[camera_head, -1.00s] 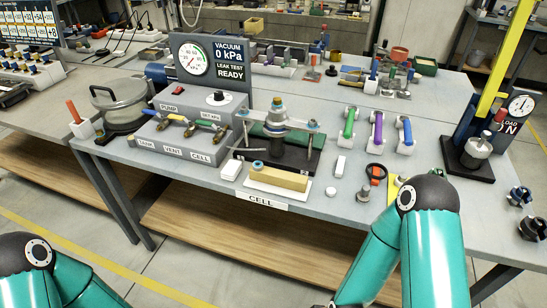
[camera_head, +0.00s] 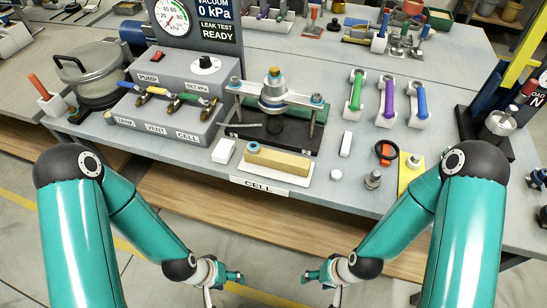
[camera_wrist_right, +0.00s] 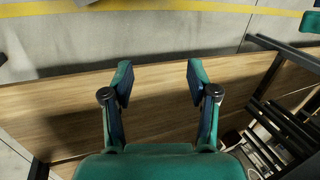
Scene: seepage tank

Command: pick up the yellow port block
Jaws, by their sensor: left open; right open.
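A long pale-yellow block (camera_head: 280,163), which looks like the port block, lies on a white plate (camera_head: 262,174) near the bench's front edge, above the CELL label. A blue-grey ring sits at its left end. My left gripper (camera_head: 226,286) is open and empty, below and in front of the bench edge. My right gripper (camera_head: 321,286) is also low in front of the bench, right of the left one. In the right wrist view, the right gripper (camera_wrist_right: 160,80) has its two fingers apart with nothing between them. The block is not in that view.
A clamp fixture (camera_head: 274,100) stands just behind the block. A white piece (camera_head: 223,151) lies to its left. A white bar (camera_head: 346,144), black ring (camera_head: 386,152), metal fitting (camera_head: 373,179) and yellow plate (camera_head: 404,177) are to its right. A wooden shelf (camera_head: 200,200) runs beneath the bench.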

